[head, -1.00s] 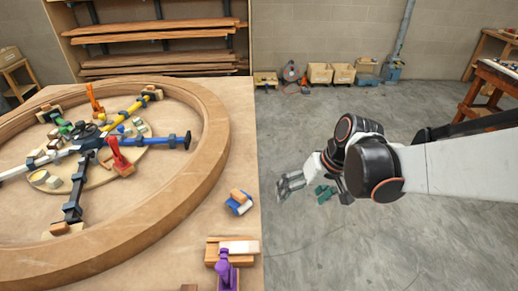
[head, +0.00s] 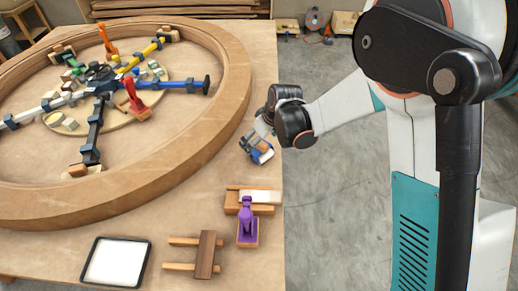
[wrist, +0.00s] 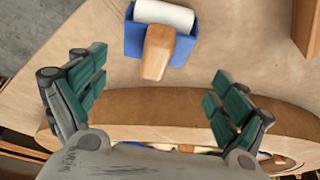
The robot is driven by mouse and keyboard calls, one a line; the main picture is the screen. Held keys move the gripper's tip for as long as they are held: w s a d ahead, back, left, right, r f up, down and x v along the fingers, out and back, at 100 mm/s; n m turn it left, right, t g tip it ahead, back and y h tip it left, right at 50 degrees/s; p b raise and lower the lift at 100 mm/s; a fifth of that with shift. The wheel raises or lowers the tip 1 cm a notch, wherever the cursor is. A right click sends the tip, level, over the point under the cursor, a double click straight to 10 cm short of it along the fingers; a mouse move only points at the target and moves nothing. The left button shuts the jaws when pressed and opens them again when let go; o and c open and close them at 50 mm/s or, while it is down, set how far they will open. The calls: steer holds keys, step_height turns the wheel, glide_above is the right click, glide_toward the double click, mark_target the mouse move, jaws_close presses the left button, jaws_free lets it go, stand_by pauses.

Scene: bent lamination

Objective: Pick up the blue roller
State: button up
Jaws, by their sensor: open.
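The blue roller (head: 262,156) lies on the table near its right edge in the head view. The wrist view shows its blue body, white cylinder and wooden handle (wrist: 158,50). My gripper (wrist: 157,78) is open, with its green-padded fingers wide apart. The handle appears between and beyond the fingertips, with clear space on both sides. In the head view my gripper (head: 251,139) is right above and beside the roller, partly covering it. I cannot tell the exact height of the gap.
A large curved wooden ring (head: 222,125) stands left of the roller. A purple clamp (head: 246,225) with wooden blocks lies nearer on the table. A white tablet (head: 115,262) and brown wooden pieces (head: 206,255) lie at the front. Bare tabletop surrounds the roller.

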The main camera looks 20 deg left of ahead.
steer(key=shift+w+d+b+x, duration=0.15)
steer(key=shift+b+x, duration=0.25)
steer(key=shift+x, duration=0.75)
steer(key=shift+d+b+x, duration=0.1)
steer(key=shift+b+x, duration=0.35)
steer(key=shift+x, duration=0.75)
steer(key=shift+w+d+b+x, duration=0.15)
steer(key=shift+b+x, duration=0.25)
steer(key=shift+x, duration=0.75)
steer(key=shift+s, duration=0.1)
steer(key=c, duration=1.4)
step_height(320, 180, up, 20)
steer(key=p, duration=0.6)
steer(key=o, duration=0.8)
steer(key=shift+c, duration=0.2)
steer(key=c, duration=0.4)
